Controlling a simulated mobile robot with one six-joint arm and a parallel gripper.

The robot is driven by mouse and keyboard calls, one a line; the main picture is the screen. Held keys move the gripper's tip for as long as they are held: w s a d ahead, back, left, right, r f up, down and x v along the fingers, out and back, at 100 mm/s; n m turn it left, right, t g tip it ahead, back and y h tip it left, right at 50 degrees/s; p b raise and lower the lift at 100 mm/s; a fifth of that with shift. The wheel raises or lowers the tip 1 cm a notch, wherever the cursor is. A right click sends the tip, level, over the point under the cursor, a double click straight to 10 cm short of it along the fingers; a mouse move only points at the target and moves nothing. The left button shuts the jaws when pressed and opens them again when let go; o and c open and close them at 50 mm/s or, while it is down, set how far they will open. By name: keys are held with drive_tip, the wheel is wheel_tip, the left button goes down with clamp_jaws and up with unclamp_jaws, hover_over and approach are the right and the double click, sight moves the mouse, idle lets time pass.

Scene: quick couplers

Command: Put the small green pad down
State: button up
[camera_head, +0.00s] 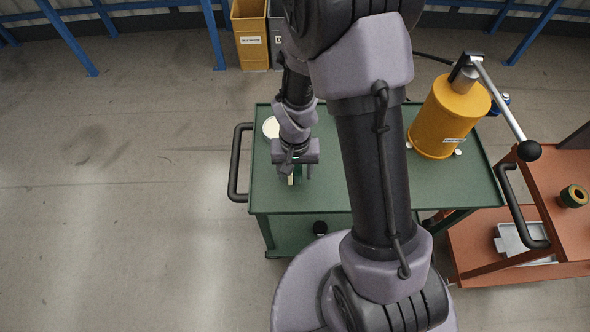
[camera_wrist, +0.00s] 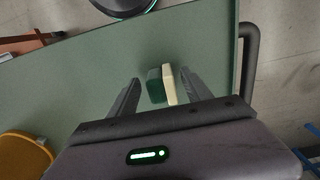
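The small green pad (camera_wrist: 154,86) has a cream layer (camera_wrist: 170,85) on one side and shows between the fingers of my gripper (camera_wrist: 160,78) in the wrist view. The fingers are apart, with a gap on each side of the pad, so the gripper looks open around it. In the head view my gripper (camera_head: 297,174) points down over the left part of the green cart top (camera_head: 340,199). The pad is mostly hidden there. It seems to stand on edge on the cart top, but I cannot see its underside.
A pale round disc (camera_head: 270,127) lies near the cart's back left. A yellow cylinder (camera_head: 440,125) with a lever stands at the right of the cart. A black handle (camera_head: 238,165) edges the left side. An orange cart (camera_head: 565,225) stands at the right.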

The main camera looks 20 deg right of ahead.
wheel_tip(320, 180, up, 19)
drive_tip(key=t+p, duration=0.1)
drive_tip(key=p, duration=0.4)
wheel_tip(320, 180, up, 10)
drive_tip(key=t+y, duration=0.1)
drive_tip(key=t, duration=0.2)
hover_over(294, 172)
drive_tip(key=s+a, duration=0.1)
drive_tip(key=s, duration=0.4)
drive_tip(key=s+a+r+t+y, duration=0.1)
drive_tip(key=s+a+r, duration=0.1)
drive_tip(key=s+r, duration=0.4)
drive_tip(key=shift+s+a+m+t, duration=0.15)
drive_tip(key=shift+s+m+t, duration=0.25)
drive_tip(key=shift+s, duration=0.05)
wheel_tip(294, 172, down, 4)
drive_tip(key=b, duration=0.3)
drive_tip(key=shift+r, duration=0.25)
drive_tip(key=shift+o, duration=0.2)
